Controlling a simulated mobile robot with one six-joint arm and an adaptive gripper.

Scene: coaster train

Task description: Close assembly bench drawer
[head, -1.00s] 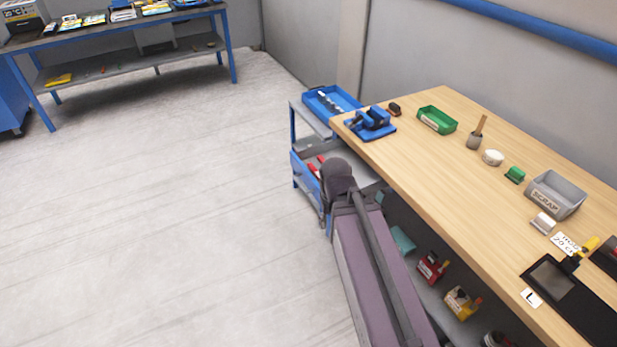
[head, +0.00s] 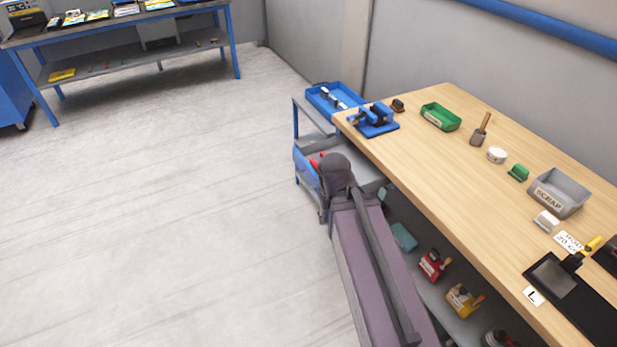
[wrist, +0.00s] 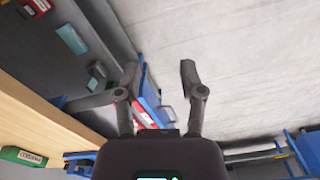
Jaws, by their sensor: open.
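The assembly bench (head: 432,168) has a wooden top and stands at the right in the head view. An open blue drawer (head: 304,168) with red items (head: 315,161) in it sticks out under the bench's far end, partly hidden by my arm. In the wrist view, my gripper (wrist: 158,74) is open and nothing is held between its fingers. The blue drawer (wrist: 149,92) shows behind and beside the left finger, with red items near the finger bases. I cannot tell whether a finger touches it. My fingers are hidden in the head view.
A blue tray (head: 324,101) sits beyond the bench's far end. A blue vise (head: 375,120), green bin (head: 440,117) and grey scrap bin (head: 559,193) stand on the top. A lower shelf holds several items. The floor (head: 170,210) at left is clear. Another bench (head: 120,35) stands far back.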

